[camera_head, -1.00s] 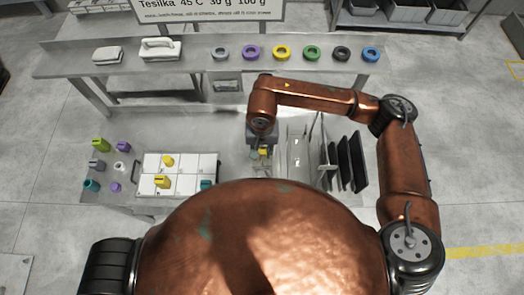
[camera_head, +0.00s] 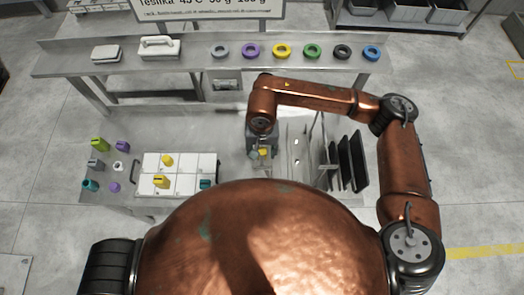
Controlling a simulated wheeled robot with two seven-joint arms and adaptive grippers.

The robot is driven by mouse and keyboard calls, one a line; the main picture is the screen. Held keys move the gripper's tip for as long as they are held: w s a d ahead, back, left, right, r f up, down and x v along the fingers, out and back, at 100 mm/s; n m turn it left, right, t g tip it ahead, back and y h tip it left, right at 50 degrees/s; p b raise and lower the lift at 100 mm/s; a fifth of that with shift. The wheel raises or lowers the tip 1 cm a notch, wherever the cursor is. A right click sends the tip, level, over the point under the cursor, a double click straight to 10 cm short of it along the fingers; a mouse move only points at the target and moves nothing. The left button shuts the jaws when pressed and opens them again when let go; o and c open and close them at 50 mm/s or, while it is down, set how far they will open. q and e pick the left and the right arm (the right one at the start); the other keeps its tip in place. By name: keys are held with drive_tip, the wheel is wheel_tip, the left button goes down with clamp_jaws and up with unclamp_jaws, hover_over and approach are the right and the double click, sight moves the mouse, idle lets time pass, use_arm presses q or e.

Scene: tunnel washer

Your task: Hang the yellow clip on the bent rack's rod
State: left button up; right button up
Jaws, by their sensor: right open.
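My right gripper (camera_head: 260,150) points down over the bench, left of the upright panels, with its jaws open. A small yellow piece (camera_head: 264,153), likely the yellow clip, shows at its fingertips; I cannot tell whether it touches them or hangs on a rod. A rack with thin rods (camera_head: 321,150) stands to the right of the gripper; whether it is the bent one is not clear. Two more yellow pieces are on the white tray: an upper one (camera_head: 167,160) and a lower one (camera_head: 161,181). My left gripper is not in view.
The white compartment tray (camera_head: 207,162) also holds a teal piece. Several coloured clips, including a green one (camera_head: 100,144), lie to its left. Dark upright panels (camera_head: 358,162) stand at right. The back shelf (camera_head: 196,56) bears several coloured rings and two white items.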

drive_tip(key=shift+r, duration=0.2)
wheel_tip(320, 180, up, 12)
drive_tip(key=shift+f, duration=0.2)
idle(0.3)
